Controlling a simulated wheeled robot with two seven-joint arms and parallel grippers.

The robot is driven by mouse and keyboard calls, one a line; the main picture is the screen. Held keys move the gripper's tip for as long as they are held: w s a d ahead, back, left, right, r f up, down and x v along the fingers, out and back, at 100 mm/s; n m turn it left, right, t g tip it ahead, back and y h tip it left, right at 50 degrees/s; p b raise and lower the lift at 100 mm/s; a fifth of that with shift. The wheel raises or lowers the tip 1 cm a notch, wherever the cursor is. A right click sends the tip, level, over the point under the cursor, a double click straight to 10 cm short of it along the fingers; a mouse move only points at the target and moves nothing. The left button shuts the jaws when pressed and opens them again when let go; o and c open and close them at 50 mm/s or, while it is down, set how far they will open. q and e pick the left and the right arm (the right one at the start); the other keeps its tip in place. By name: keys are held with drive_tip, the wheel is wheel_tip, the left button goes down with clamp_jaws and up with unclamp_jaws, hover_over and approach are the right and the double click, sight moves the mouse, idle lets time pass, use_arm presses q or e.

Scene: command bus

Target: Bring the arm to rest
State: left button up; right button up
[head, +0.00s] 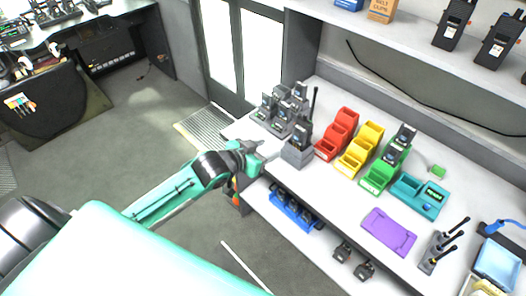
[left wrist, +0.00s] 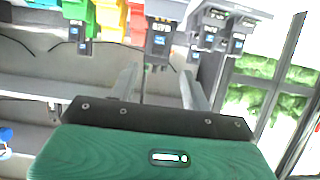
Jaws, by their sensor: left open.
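My left arm, teal and grey, reaches in from the lower left in the head view. My left gripper (head: 256,154) is at the front left edge of the white counter (head: 277,170), close to a grey charger (head: 296,153) with a dark radio (head: 302,133) in it. In the left wrist view its two grey fingers (left wrist: 160,90) stand apart with nothing between them, so it is open and empty. Whether the gripper touches the counter cannot be told. My right gripper is not in view.
Red (head: 336,133), yellow (head: 360,148) and green (head: 386,168) bins stand on the counter. A blue tray (head: 295,213) sits on a lower shelf. The grey floor (head: 150,130) left of the counter is open.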

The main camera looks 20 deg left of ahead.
use_arm(q)
drive_tip(key=shift+s+a+r, duration=0.1)
drive_tip(key=shift+s+r, duration=0.05)
drive_tip(key=shift+s, duration=0.2)
idle(0.3)
